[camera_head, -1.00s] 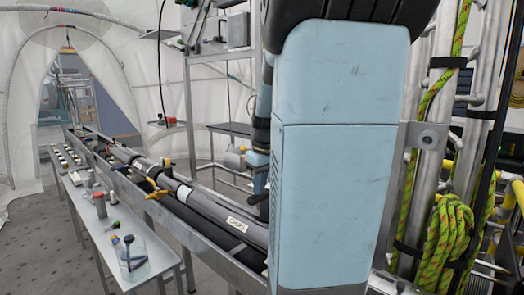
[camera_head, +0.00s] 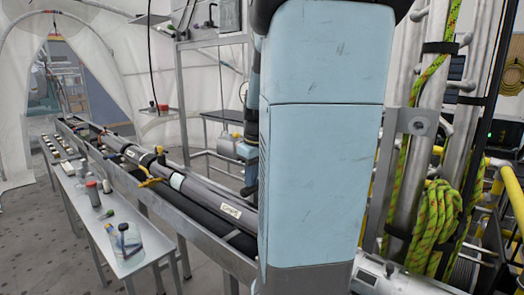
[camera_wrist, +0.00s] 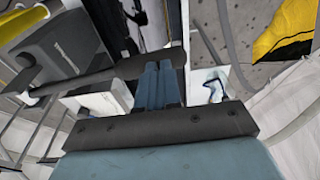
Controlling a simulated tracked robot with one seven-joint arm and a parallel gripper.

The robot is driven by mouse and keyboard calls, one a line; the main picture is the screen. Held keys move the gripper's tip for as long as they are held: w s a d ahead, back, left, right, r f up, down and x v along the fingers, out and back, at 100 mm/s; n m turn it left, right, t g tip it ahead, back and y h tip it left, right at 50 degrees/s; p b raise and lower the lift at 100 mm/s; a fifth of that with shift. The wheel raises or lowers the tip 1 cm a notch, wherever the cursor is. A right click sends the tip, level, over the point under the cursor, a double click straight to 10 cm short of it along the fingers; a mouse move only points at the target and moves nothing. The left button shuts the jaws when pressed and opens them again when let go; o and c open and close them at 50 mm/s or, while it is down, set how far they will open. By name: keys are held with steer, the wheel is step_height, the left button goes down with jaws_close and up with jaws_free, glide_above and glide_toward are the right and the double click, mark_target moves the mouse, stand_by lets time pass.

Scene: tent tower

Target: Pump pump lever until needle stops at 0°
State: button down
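In the wrist view, the two blue fingers of my gripper (camera_wrist: 158,86) are close together, with only a thin dark line between them. A dark grey bar (camera_wrist: 95,82), which looks like the pump lever, crosses at the fingertips and runs left to a pale end. The fingers overlap the bar in the picture; I see no clear grip around it, and cannot tell whether they touch.
A long metal trough with grey pipes (camera_head: 205,198) runs along the left. Right of my arm are metal poles with a coiled yellow-green rope (camera_head: 437,222). Open floor lies at the lower left.

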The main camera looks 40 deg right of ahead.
step_height(320, 180, up, 13)
steer(key=s+a, duration=0.1)
steer(key=s, duration=0.1)
steer(key=shift+s+a, duration=0.15)
steer(key=shift+s, duration=0.05)
steer(key=s+a+f+m+t, duration=0.1)
steer(key=s+a+f, duration=0.3)
steer(key=a, duration=0.5)
steer(key=s+a+f+t, duration=0.2)
steer(key=s+a+f, duration=0.2)
steer(key=a, duration=0.6)
steer(key=shift+s+a+m+t, duration=0.25)
steer(key=shift+s+m+t, duration=0.15)
steer(key=shift+s, duration=0.65)
steer(key=c, duration=1.9)
jaws_free()
